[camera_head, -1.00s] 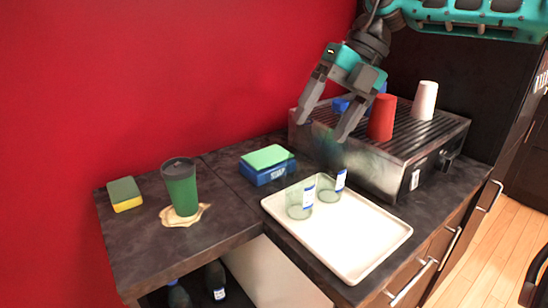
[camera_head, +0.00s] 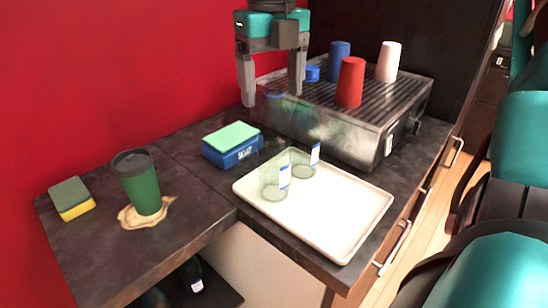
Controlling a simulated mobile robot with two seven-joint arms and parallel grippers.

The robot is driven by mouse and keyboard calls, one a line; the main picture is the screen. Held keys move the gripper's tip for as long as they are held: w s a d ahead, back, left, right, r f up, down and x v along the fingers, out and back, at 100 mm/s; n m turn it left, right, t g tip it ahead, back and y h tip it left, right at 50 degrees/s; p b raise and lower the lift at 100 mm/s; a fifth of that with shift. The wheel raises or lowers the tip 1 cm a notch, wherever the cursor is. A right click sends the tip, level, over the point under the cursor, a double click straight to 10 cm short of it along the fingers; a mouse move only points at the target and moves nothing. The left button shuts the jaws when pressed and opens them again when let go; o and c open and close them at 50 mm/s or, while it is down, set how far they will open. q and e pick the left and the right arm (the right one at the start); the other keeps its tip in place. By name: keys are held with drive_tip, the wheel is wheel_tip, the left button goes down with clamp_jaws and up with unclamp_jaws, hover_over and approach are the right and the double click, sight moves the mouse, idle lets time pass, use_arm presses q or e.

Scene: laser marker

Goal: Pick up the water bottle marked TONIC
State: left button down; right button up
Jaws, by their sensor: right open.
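Two clear bottles stand upright on the white tray, a front-left one (camera_head: 270,182) and a rear-right one (camera_head: 302,162). Each has a white and blue label, too small for me to read, so I cannot tell which is TONIC. Their upper parts blend into the dark background; a blue cap (camera_head: 312,73) seems to top the rear-right one. My right gripper (camera_head: 272,92) is open and points down above the tray, its fingers on either side of the front-left bottle's top in the picture. I cannot tell whether they touch it. My left gripper is out of view.
The tray (camera_head: 345,235) lies before a metal coffee machine (camera_head: 375,122) bearing red (camera_head: 350,82), blue (camera_head: 338,60) and white (camera_head: 388,62) cups. Left are a blue box (camera_head: 232,152), a green cup (camera_head: 143,190) in a spill, and a sponge (camera_head: 71,200). Dark bottles (camera_head: 192,275) sit below.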

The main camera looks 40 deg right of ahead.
sight(274, 109)
drive_tip(key=f, duration=0.4)
drive_tip(key=shift+w+d+f, duration=0.1)
drive_tip(key=shift+d+f, duration=0.15)
drive_tip(key=shift+f, duration=0.15)
clamp_jaws()
idle(0.4)
